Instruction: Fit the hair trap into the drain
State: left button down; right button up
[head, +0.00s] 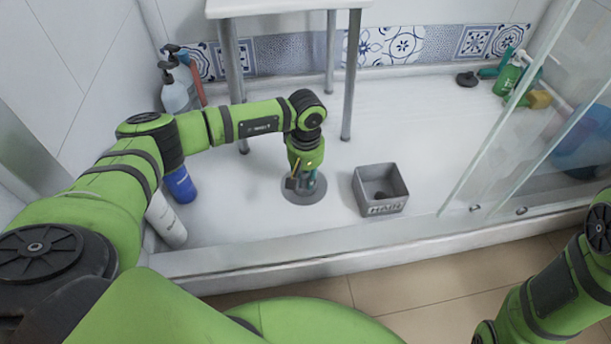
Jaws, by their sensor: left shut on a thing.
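The drain (291,197) is a round grey disc in the white shower floor, partly covered by my left gripper. My left gripper (303,184) points down over the drain. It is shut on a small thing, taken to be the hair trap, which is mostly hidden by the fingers. A little teal shows beside the fingers. I cannot tell whether the held thing touches the drain or sits in it. My right arm comes in at the lower right, and its gripper is out of view.
A grey open box (383,210) with raised lettering and something dark inside stands right of the drain. A white stool (349,75) stands behind. Bottles (180,184) line the left wall. Glass panels (520,110) and a raised sill bound the tray.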

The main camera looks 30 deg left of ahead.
aim_at(306, 187)
pick_arm(q)
jog(key=shift+f+b, duration=1.05)
jog(key=shift+f, duration=0.4)
jog(key=shift+f+b, duration=0.5)
jog(key=shift+b, duration=0.15)
dwell(0.4)
jog(key=c, duration=1.1)
grip_release()
jog(key=shift+o, duration=0.2)
notch_tip(306, 187, up, 9)
jog(key=shift+s+f, duration=0.1)
